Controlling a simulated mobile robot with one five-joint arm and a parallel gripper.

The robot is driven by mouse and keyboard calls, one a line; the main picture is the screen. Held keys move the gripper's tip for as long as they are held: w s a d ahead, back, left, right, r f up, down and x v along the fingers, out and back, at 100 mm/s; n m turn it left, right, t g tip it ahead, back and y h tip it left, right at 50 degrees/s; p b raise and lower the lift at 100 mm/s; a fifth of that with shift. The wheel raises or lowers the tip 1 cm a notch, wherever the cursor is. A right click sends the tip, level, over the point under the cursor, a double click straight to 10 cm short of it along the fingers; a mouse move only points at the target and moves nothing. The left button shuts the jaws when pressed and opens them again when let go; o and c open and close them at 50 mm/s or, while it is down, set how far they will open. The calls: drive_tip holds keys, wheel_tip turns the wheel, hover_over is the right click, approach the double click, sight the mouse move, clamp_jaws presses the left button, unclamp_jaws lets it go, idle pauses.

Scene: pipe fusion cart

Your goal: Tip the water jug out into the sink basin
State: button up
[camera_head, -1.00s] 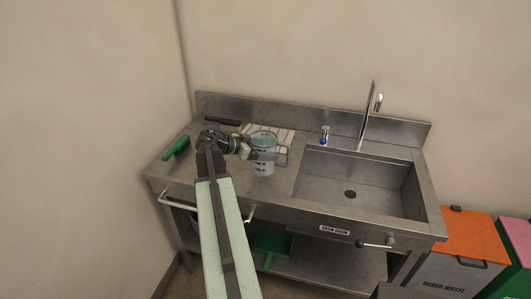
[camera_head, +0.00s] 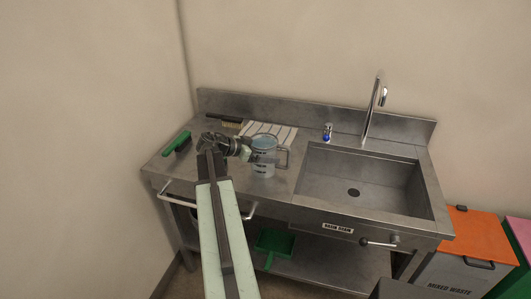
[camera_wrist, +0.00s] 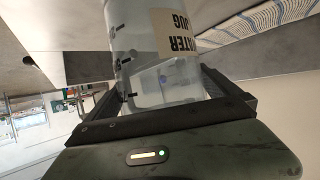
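The basin looks empty, with a dark drain. My gripper (camera_head: 247,150) is at the jug's left side, level with its body. In the wrist view, the jug (camera_wrist: 160,50) shows up close beyond my spread fingers (camera_wrist: 158,85), its label partly in sight. The fingers look open; contact with the jug is hard to tell.
A striped cloth (camera_head: 272,133) lies behind the jug. A green brush (camera_head: 177,143) and a dark-handled brush (camera_head: 228,122) lie on the counter's left part. An orange-lidded bin (camera_head: 468,235) stands to the right.

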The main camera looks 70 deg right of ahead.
drive_tip(key=p+v, duration=0.3)
drive_tip(key=v, duration=0.4)
drive_tip(key=shift+w+a, duration=0.2)
drive_tip(key=shift+a, duration=0.1)
drive_tip(key=shift+r, duration=0.1)
drive_tip(key=w+a+f+n+t+y, duration=0.1)
drive_tip(key=w+a+f+n+t, duration=0.15)
drive_tip(key=w+a+n, duration=0.45)
drive_tip(key=w+a+f+n+t+y, duration=0.2)
drive_tip(key=w+a+f, duration=0.2)
drive_tip(key=w+a, duration=0.65)
drive_tip(key=w+a+f+n+t+y, duration=0.15)
drive_tip(key=w+a+f+n, duration=0.3)
drive_tip(key=a, duration=0.75)
drive_tip(key=w+a+f+n+t+y, duration=0.1)
drive_tip(key=a+n, duration=0.5)
drive_tip(key=a, duration=1)
drive_tip(key=w+a+f+n+t+y, duration=0.1)
drive_tip(key=w+a+n+y, duration=0.2)
drive_tip(key=a, duration=1.4)
drive_tip(key=n+y+p, duration=0.1)
drive_tip(key=n, duration=0.3)
drive_tip(key=shift+w, duration=0.2)
